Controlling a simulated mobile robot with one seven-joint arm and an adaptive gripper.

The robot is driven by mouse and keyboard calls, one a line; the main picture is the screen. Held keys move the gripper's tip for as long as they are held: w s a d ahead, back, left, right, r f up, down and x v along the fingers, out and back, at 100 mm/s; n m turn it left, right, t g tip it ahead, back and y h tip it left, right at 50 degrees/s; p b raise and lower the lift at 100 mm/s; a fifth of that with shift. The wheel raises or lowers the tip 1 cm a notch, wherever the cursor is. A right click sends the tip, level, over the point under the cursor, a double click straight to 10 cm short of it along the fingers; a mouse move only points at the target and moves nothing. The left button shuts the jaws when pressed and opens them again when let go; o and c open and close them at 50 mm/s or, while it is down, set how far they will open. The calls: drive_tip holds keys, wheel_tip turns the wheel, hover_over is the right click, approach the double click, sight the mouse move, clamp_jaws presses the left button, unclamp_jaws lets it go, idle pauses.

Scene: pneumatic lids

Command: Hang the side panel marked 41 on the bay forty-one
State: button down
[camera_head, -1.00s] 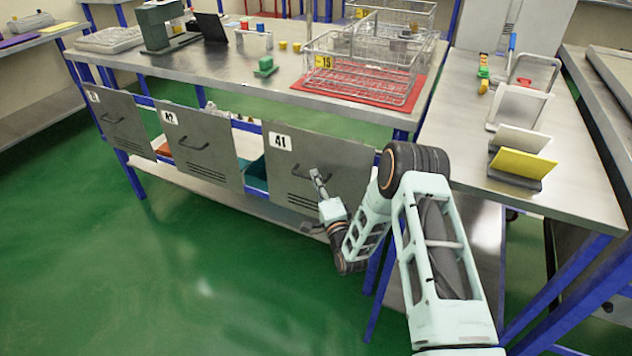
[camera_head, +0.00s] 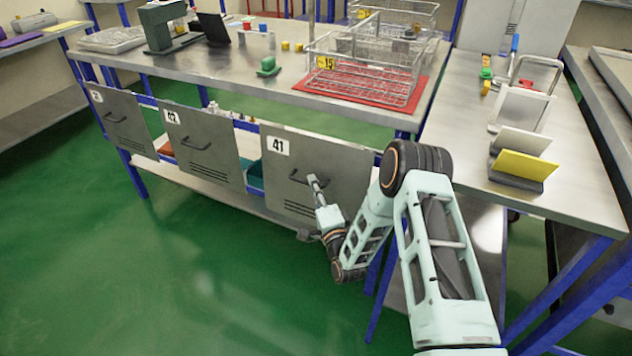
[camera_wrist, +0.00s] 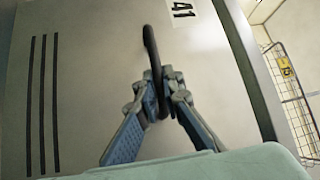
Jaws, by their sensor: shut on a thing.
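The grey side panel marked 41 (camera_head: 345,165) stands upright at the right end of the bench front, its label at upper left and slots low down. My gripper (camera_head: 314,182) is shut on the panel's dark handle. In the wrist view, the fingers (camera_wrist: 165,92) of my gripper close on the black curved handle (camera_wrist: 149,45) of the panel (camera_wrist: 95,80). The panel covers bay forty-one, so the bay's inside is hidden. Whether the panel's top edge rests on the rail or stands off it, I cannot tell.
Panels marked 42 (camera_head: 205,145) and a further one (camera_head: 122,125) hang to the left. A teal bin (camera_head: 254,174) shows in the gap beside panel 41. A side bench (camera_head: 580,190) stands close on the right. Green floor in front is clear.

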drive_tip(key=s+a, duration=0.2)
drive_tip(key=s, duration=0.4)
drive_tip(key=shift+s+a, duration=0.25)
drive_tip(key=shift+s, duration=0.1)
idle(0.5)
drive_tip(key=shift+r, duration=0.15)
idle(1.1)
